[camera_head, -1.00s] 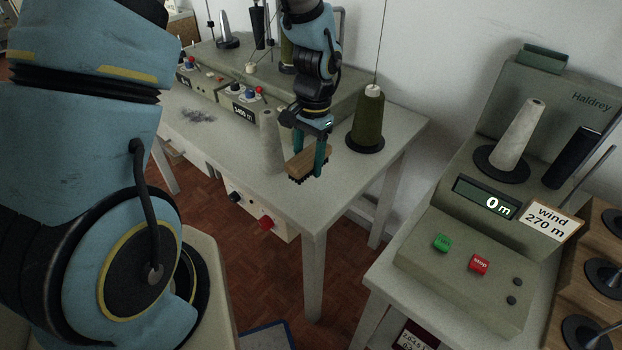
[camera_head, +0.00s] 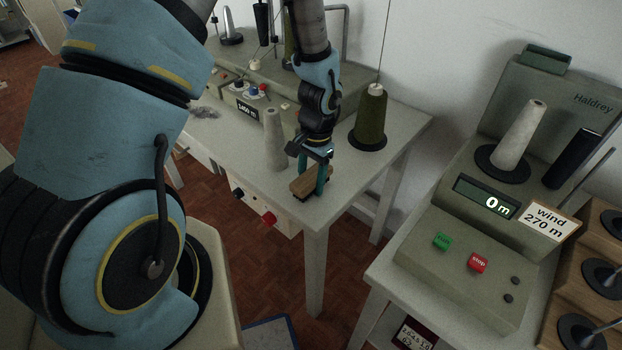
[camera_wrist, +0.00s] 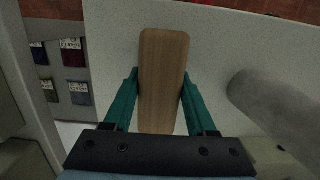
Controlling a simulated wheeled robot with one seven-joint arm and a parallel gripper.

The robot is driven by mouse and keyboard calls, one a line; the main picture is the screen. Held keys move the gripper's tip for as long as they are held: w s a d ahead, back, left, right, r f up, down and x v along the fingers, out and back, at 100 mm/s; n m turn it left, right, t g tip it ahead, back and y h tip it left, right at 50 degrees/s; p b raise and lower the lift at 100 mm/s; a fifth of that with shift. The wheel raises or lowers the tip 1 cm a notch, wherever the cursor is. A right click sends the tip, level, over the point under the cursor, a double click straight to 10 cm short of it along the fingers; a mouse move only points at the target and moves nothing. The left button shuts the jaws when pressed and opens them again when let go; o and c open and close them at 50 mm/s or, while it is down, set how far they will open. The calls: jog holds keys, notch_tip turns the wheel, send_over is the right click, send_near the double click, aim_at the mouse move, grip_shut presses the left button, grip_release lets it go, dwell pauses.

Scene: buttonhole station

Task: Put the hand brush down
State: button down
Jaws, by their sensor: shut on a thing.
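The hand brush (camera_head: 311,181) is a wooden block with dark bristles below. My gripper (camera_head: 310,180), with green fingers, is shut on it over the near corner of the sewing table (camera_head: 352,176). In the wrist view the brush's wooden back (camera_wrist: 163,75) lies lengthwise between the two green fingers (camera_wrist: 162,88), above the pale table top (camera_wrist: 211,50). The bristles are low, at or close to the table top; I cannot tell whether they touch it.
A pale cone (camera_head: 274,140) stands just left of my gripper, and an olive thread cone (camera_head: 371,117) stands behind it to the right. A grey fluff patch (camera_head: 205,112) lies at the table's left. The winding machine (camera_head: 470,240) is at the right, across a gap.

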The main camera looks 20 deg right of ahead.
aim_at(315, 172)
jog(key=shift+f, duration=0.25)
jog(key=shift+c, duration=2)
grip_release()
jog(key=shift+o, duration=1)
jog(key=shift+s, duration=0.1)
jog(key=r, duration=0.3)
jog(key=r+b, duration=0.1)
jog(key=r, duration=0.3)
jog(key=w+d+r+b, duration=0.1)
jog(key=r, duration=0.3)
jog(key=shift+d, duration=0.1)
jog(key=shift+r+b, duration=0.3)
jog(key=shift+r, duration=0.5)
jog(key=a+r+n, duration=0.2)
jog(key=a+n, duration=0.1)
jog(key=a, duration=0.5)
jog(key=a+r+n+t+h, duration=0.1)
jog(key=a+n, duration=0.3)
jog(key=a, duration=0.5)
jog(key=a+r+n+t, duration=0.1)
jog(key=a+r+n, duration=0.3)
jog(key=a, duration=0.5)
jog(key=shift+w+a, duration=0.2)
jog(key=shift+w, duration=0.05)
